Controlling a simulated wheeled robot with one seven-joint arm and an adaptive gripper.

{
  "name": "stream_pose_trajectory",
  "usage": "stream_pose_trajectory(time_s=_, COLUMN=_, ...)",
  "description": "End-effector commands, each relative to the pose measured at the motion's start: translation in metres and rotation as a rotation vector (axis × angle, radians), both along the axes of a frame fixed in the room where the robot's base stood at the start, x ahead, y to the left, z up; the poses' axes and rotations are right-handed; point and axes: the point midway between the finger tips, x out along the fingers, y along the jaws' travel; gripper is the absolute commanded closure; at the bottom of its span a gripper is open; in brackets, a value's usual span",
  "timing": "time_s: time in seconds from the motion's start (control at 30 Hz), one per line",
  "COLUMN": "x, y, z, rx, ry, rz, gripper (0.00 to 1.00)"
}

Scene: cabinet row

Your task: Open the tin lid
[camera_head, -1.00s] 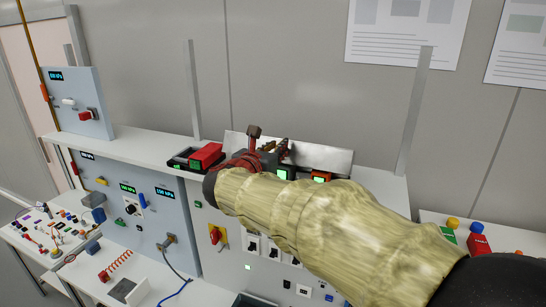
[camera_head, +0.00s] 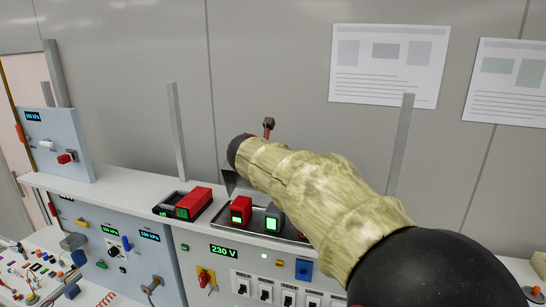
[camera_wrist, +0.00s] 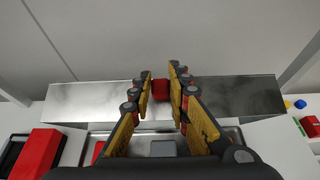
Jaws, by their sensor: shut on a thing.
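The tin lid (camera_wrist: 90,101) is a wide shiny metal plate in the wrist view. A red handle block (camera_wrist: 161,91) stands at its middle. My gripper (camera_wrist: 161,78) has its yellow-and-black fingers on both sides of this block and is shut on it. In the head view, my arm hides most of the lid; a slanted grey piece (camera_head: 231,181) shows at its left. The lid appears raised behind the open tin (camera_wrist: 232,134). Inside the tin, a red block (camera_head: 241,209) and a dark block with a green face (camera_head: 273,216) are visible.
A red box (camera_head: 194,203) sits in a black tray left of the tin on the white shelf (camera_head: 130,188). Upright grey posts (camera_head: 176,130) flank the area. A panel with switches (camera_head: 265,290) lies below the shelf edge. The wall is behind.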

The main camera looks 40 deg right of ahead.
Motion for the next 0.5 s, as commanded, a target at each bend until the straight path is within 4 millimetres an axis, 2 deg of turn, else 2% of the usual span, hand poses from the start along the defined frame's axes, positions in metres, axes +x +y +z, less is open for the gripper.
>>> stream_pose_trajectory(time_s=0.03, x=0.003, y=-0.007, z=0.012, rx=0.022, ry=0.004, rz=-0.003, gripper=1.0)
stream_pose_trajectory(time_s=0.5, x=0.033, y=-0.048, z=0.008, rx=0.223, ry=0.163, rz=0.002, gripper=1.0)
